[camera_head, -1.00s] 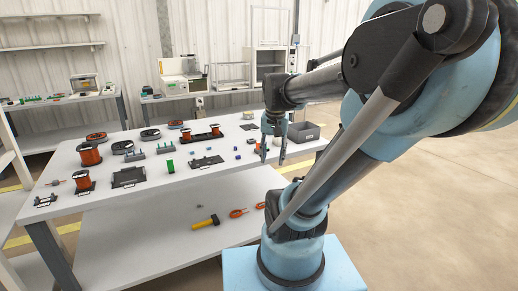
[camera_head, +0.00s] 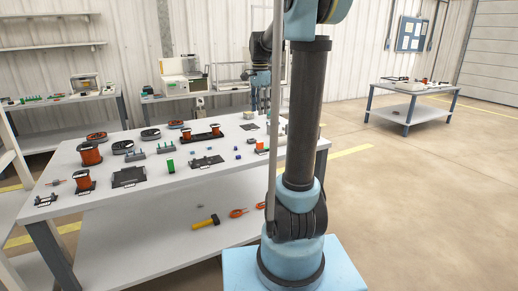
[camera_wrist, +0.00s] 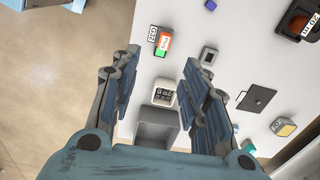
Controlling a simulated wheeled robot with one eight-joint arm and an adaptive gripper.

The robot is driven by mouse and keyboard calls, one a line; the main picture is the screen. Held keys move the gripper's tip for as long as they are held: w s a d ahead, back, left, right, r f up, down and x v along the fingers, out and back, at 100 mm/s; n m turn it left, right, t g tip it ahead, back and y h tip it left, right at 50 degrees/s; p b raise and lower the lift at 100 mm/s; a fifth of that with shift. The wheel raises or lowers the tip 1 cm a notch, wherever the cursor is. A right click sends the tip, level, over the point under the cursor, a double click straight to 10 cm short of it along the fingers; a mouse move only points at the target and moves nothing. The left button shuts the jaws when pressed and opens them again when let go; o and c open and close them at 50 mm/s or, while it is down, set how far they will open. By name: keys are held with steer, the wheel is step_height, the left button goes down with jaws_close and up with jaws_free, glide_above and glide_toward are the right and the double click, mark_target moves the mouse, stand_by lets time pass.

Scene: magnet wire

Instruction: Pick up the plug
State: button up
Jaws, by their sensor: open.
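My gripper (camera_wrist: 160,58) is open and empty above the right part of the white table, its two fingers apart in the wrist view. I cannot tell for sure which item is the plug. A white block with dark holes (camera_wrist: 163,93) shows between the fingers in the wrist view, below them. Beyond it lie an orange and green piece with a label (camera_wrist: 164,43) and a small grey square piece (camera_wrist: 208,56). A blue cube (camera_wrist: 210,5) is at the top edge.
A grey open bin (camera_wrist: 157,128) sits just below the white block. A black plate (camera_wrist: 257,98) and a yellow and grey piece (camera_wrist: 284,127) lie at the right. Copper spools (camera_head: 89,154) and holders stand on the white table (camera_head: 120,215). Open floor lies to the right.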

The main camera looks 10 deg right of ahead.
glide_above(260, 142)
steer(key=f, duration=1.2)
steer(key=shift+s+a, duration=0.1)
steer(key=shift+s, duration=0.15)
steer(key=f, duration=0.4)
steer(key=shift+w+f, duration=0.1)
steer(key=shift+w, duration=0.25)
steer(key=shift+f, duration=0.6)
jaws_close()
